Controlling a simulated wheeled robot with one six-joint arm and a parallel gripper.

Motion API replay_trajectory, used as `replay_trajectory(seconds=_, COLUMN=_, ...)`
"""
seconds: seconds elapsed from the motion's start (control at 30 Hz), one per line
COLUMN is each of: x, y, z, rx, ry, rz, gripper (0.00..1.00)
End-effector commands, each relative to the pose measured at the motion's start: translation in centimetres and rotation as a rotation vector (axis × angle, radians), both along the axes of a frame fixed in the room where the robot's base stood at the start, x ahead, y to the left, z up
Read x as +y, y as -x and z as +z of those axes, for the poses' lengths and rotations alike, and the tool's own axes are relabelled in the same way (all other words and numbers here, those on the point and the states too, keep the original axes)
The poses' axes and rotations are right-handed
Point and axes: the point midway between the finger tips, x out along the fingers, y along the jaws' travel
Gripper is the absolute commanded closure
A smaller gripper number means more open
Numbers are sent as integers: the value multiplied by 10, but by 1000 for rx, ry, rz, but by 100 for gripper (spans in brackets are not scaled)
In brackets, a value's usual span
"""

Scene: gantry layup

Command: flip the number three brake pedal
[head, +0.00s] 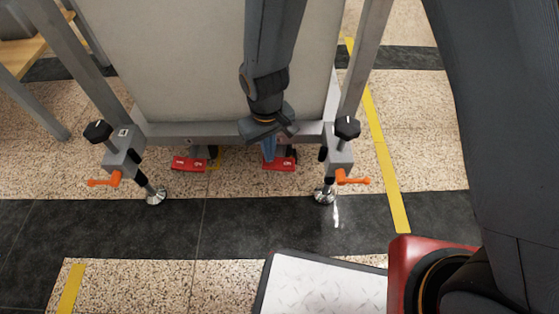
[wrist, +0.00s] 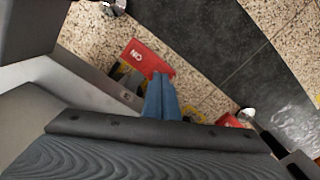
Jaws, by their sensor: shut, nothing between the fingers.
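Two red brake pedals sit low under the grey frame's bottom bar (head: 222,133). The right pedal (head: 288,164) has my gripper (head: 269,157) right at it; the left pedal (head: 188,164) stands apart. In the wrist view the blue fingers of my gripper (wrist: 162,76) are together and empty, pointing down at the near pedal (wrist: 139,56), overlapping its edge. I cannot tell whether they touch it. The other pedal (wrist: 231,122) shows partly behind the arm. White lettering is on the pedals; I cannot read a number three on either.
Black knobs (head: 98,130) and orange levers (head: 352,179) stick out from the frame's legs. Levelling feet (head: 324,196) stand on the floor either side. A pale panel (head: 190,60) rises above the bar. The dark floor strip (head: 245,220) in front is clear.

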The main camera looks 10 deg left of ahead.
Motion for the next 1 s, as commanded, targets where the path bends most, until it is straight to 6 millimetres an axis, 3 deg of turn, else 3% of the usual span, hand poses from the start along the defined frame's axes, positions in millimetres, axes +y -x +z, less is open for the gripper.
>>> replay_trajectory(seconds=1.0, x=0, y=0, z=-12, rx=0, ry=0, rz=0, gripper=100)
